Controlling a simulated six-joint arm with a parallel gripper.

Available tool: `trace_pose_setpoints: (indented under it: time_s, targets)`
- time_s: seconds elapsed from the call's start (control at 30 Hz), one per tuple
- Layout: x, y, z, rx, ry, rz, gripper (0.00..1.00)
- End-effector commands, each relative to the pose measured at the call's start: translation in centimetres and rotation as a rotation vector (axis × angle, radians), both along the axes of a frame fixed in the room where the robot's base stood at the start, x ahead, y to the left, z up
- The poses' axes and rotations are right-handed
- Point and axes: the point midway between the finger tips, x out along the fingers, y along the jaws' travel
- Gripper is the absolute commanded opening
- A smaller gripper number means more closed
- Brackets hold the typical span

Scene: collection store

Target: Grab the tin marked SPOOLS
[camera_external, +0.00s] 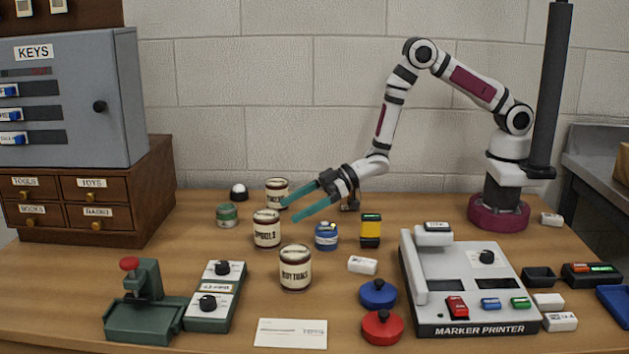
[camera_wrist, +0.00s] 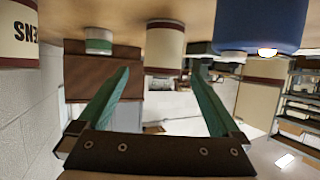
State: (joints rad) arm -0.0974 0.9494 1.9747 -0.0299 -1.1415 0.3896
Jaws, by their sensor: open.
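A cream tin with dark bands (camera_external: 267,228), its label blurred but seeming to read SPOOLS, stands upright left of centre on the table. In the wrist view, which is upside down, what looks like the same tin (camera_wrist: 166,45) shows between and beyond my fingertips, its label out of sight. My gripper (camera_external: 295,209) has two teal fingers spread apart, empty, just above and to the right of this tin. The fingers also show in the wrist view (camera_wrist: 160,68). A similar tin (camera_external: 277,192) stands behind, its label ending in ENS in the wrist view (camera_wrist: 18,40).
Another cream tin (camera_external: 295,270) stands in front, its label hard to read. A yellow-and-black block (camera_external: 370,230) and a marker printer (camera_external: 470,285) stand farther right.

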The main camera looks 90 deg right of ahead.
Motion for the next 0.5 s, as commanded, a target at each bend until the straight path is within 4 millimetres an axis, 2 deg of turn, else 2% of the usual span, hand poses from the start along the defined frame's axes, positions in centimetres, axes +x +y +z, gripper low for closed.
trace_pose_setpoints:
  time_s: [0.13,0.37,0.5]
  targets:
    - [3.1,1.4,-1.4,0.0,0.0,0.0,1.0]
    - [5.4,2.4,-2.4,-0.001,0.001,0.0,1.0]
    - [7.5,3.8,-3.1,-0.001,0.0,0.0,1.0]
